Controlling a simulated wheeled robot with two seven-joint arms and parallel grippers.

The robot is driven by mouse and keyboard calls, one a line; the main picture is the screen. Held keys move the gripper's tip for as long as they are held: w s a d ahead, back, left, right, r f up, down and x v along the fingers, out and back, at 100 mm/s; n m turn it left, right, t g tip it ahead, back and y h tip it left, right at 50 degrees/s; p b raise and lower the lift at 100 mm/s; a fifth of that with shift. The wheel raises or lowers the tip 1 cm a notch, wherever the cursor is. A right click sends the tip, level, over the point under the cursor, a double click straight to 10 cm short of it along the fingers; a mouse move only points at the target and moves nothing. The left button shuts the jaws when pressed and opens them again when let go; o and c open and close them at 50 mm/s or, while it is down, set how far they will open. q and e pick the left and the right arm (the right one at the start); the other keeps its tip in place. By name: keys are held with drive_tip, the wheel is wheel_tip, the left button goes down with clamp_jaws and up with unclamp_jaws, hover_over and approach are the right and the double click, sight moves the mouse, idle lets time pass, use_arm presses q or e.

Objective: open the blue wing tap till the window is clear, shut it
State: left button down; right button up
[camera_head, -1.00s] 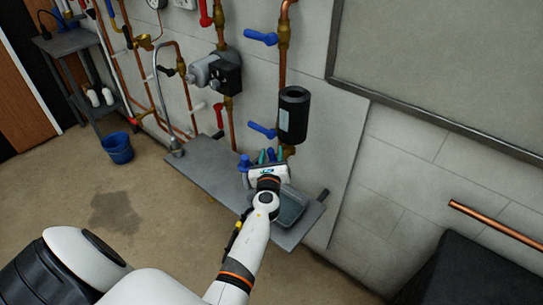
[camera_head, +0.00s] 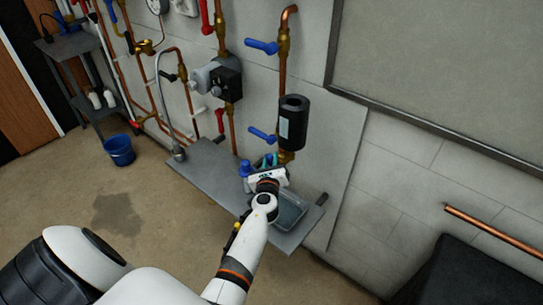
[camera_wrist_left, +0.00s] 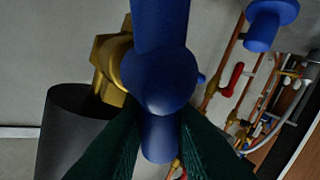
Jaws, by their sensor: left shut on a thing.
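The blue wing tap (camera_wrist_left: 160,80) fills the middle of the left wrist view, in front of a brass fitting (camera_wrist_left: 107,65). My left gripper (camera_wrist_left: 160,140) has its dark green fingers shut on the tap's near wing. In the head view my left gripper (camera_head: 269,160) is just below the black cylinder (camera_head: 293,122) on the copper pipe and largely hides the tap. The cylinder has a narrow pale window (camera_head: 284,127), too small to judge how clear it is. The cylinder also shows in the left wrist view (camera_wrist_left: 70,130). My right gripper is not in view.
Two blue levers, an upper one (camera_head: 262,46) and a lower one (camera_head: 262,135), stick out from the pipework. A shallow tray (camera_head: 290,214) sits on the grey shelf (camera_head: 215,172) under my wrist. A blue object (camera_head: 245,168) stands beside my gripper. A bucket (camera_head: 119,149) is on the floor.

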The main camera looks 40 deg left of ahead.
use_arm(q)
drive_tip(key=shift+a+f+n+g+h+p, duration=0.45)
drive_tip(key=shift+n+h+p, duration=0.8)
drive_tip(key=shift+p, duration=1.6)
drive_tip(key=shift+a+f+n+g+h+p, duration=0.15)
drive_tip(key=shift+f+n+g+h+p, duration=0.8)
drive_tip(key=shift+p, duration=1.95)
drive_tip(key=shift+a+r+n+g+h+p, duration=0.1)
drive_tip(key=shift+a+n+g+h+p, duration=0.25)
drive_tip(key=shift+n+h+p, duration=1.85)
drive_tip(key=shift+d+f+m+y+p, duration=0.1)
drive_tip(key=shift+m+y+p, duration=0.3)
drive_tip(key=shift+y+p, duration=0.35)
drive_tip(key=c, duration=1.3)
unclamp_jaws()
